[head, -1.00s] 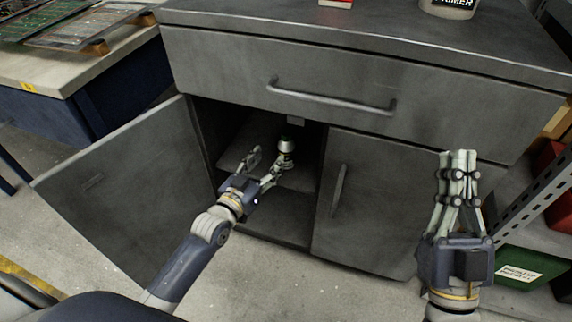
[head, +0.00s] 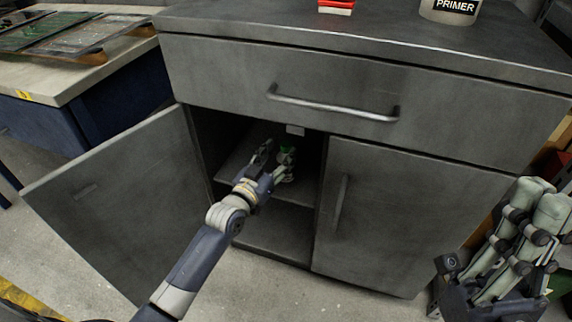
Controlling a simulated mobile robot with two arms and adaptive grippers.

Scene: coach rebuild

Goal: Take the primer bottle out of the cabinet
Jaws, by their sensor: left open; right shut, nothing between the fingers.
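The cabinet (head: 397,205) has its left door (head: 120,205) open and its right door shut. A small bottle with a green top (head: 287,150) is inside the opening, on the inner shelf (head: 298,191); its label cannot be read and it is partly hidden by my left gripper. My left gripper (head: 275,155) is open inside the cabinet, with its fingers at the bottle; I cannot tell whether they touch it. My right gripper (head: 540,200) is shut and empty, outside the cabinet at the lower right.
A tub labelled PRIMER (head: 450,8) and a red and white box (head: 336,6) stand on the cabinet top. A drawer with a bar handle (head: 333,108) is shut above the opening. A workbench (head: 75,78) stands at left. Bare floor lies in front.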

